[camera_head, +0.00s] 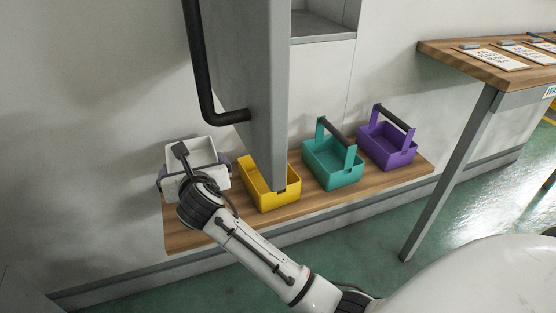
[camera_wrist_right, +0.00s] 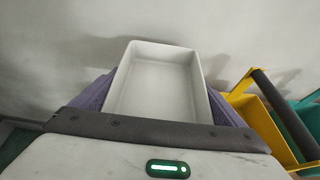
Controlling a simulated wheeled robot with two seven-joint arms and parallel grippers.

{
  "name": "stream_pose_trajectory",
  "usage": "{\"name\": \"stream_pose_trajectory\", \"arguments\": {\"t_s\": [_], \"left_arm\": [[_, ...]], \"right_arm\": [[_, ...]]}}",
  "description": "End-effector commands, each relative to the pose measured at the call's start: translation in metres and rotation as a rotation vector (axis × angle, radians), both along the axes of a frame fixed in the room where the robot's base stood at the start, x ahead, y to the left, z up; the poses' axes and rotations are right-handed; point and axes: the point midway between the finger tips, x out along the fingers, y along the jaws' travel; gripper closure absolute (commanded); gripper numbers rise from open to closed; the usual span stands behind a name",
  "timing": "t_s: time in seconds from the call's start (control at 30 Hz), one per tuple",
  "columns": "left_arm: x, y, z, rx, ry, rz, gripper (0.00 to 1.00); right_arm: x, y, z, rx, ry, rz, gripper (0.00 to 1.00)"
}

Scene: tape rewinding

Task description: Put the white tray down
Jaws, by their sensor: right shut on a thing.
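The white tray (camera_head: 205,148) is at the left end of the wooden shelf in the head view. In the right wrist view the tray (camera_wrist_right: 158,82) is empty and looks level, its open top facing up. My right gripper (camera_head: 193,172) is shut on it, with a purple-grey finger along each side. The wrist hides the tray's near underside, so I cannot tell whether it touches the shelf. My left gripper is not in view.
The wooden shelf (camera_head: 190,240) holds a yellow bin (camera_head: 271,201) close right of the tray, then a teal bin (camera_head: 333,175) and a purple bin (camera_head: 387,155). A grey panel (camera_head: 250,80) with a black handle (camera_head: 203,80) hangs above. A wooden table (camera_head: 480,66) stands at right.

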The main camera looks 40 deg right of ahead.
Motion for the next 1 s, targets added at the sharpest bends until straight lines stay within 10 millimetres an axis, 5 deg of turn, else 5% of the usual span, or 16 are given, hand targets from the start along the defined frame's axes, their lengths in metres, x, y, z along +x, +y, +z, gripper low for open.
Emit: {"name": "stream_pose_trajectory", "arguments": {"t_s": [0.17, 0.4, 0.8, 1.0], "left_arm": [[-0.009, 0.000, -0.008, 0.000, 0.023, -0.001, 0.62], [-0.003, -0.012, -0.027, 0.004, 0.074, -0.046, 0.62], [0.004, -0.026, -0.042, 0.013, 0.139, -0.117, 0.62], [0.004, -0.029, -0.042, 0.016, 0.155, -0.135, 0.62]], "right_arm": [[0.000, 0.000, -0.002, 0.000, 0.000, 0.000, 0.32], [-0.001, 0.000, -0.048, 0.000, 0.003, -0.001, 0.32], [-0.001, 0.001, -0.096, -0.001, 0.001, 0.000, 0.32], [-0.001, 0.001, -0.100, 0.000, -0.002, 0.001, 0.32]]}}
